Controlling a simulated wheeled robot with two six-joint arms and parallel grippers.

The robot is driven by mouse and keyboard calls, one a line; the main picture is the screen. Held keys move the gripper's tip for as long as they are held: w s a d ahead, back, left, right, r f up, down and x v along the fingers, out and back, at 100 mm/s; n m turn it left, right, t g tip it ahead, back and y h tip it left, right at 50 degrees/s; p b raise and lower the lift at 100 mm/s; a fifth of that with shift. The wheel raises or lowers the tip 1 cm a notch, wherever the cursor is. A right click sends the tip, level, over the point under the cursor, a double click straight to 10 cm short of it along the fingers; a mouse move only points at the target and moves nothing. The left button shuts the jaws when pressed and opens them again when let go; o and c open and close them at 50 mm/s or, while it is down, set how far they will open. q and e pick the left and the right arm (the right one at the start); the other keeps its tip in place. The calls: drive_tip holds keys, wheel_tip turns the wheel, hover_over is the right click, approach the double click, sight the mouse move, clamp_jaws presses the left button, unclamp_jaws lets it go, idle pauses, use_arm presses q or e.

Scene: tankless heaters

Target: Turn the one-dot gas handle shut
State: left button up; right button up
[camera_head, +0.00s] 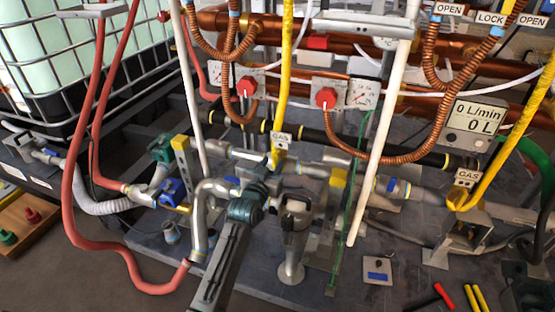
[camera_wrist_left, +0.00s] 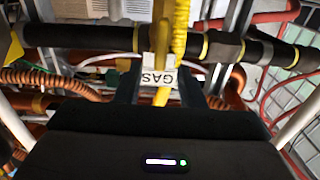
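A yellow gas pipe with a white GAS label (camera_head: 281,139) comes down at the centre of the head view. Another GAS label (camera_head: 467,178) marks a yellow pipe at the right. The dots are too small to read, so I cannot tell which is the one-dot one. My left gripper (camera_head: 268,172) is at the central gas pipe, just below its label. In the left wrist view the GAS label (camera_wrist_left: 159,78) is upside down, with a yellow handle (camera_wrist_left: 162,97) below it. Both lie between the open dark fingers; contact cannot be told.
Red valve knobs (camera_head: 326,97) and copper hoses are behind. White vertical pipes (camera_head: 384,130) stand on both sides of the central pipe. A flow display (camera_head: 476,124) is at the right.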

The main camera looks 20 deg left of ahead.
sight(276, 157)
use_arm(q)
drive_tip(key=shift+w+d+b, duration=0.1)
drive_tip(key=shift+w+b, duration=0.6)
drive_tip(key=shift+w, duration=1.85)
clamp_jaws()
